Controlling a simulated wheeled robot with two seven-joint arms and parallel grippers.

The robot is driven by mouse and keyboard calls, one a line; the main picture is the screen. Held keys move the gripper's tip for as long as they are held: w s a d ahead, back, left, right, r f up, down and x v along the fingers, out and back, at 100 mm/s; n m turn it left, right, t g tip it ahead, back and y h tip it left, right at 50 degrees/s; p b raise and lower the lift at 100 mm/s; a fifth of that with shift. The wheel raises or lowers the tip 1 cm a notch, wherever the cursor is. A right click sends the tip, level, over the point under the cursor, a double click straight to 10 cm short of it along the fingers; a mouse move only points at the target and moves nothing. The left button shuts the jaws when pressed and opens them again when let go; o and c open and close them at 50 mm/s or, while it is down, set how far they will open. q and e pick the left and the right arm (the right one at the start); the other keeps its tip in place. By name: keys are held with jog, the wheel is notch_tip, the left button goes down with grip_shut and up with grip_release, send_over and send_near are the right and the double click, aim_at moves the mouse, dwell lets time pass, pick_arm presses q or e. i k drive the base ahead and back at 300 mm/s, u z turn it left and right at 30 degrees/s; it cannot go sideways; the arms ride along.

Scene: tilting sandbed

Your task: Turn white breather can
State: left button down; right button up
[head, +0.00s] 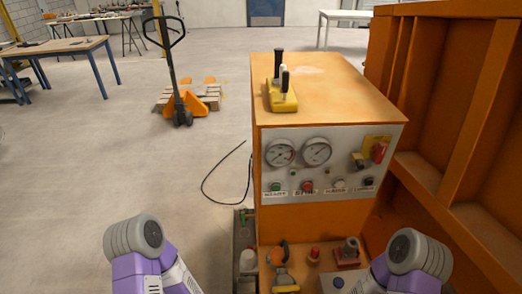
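A small whitish can (248,261) stands low at the left front foot of the orange machine cabinet (330,222), near the bottom of the head view. It looks upright, and its lower part is hard to make out. It may be the white breather can. Purple and grey links of my two arms show at the bottom left and bottom right. Neither of my grippers shows, so I cannot see what they hold or touch.
A gauge panel (330,160) with buttons and a red switch (379,151) faces me. An orange ribbed wall (470,120) closes off the right. The floor at left is open, with a pallet truck (181,100) behind.

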aim_at(248, 256)
jog(key=k, duration=0.5)
jog(key=u, duration=2.15)
jog(key=i, duration=1.8)
jog(key=z, duration=2.7)
jog(key=i, duration=0.5)
jog(key=u, duration=0.05)
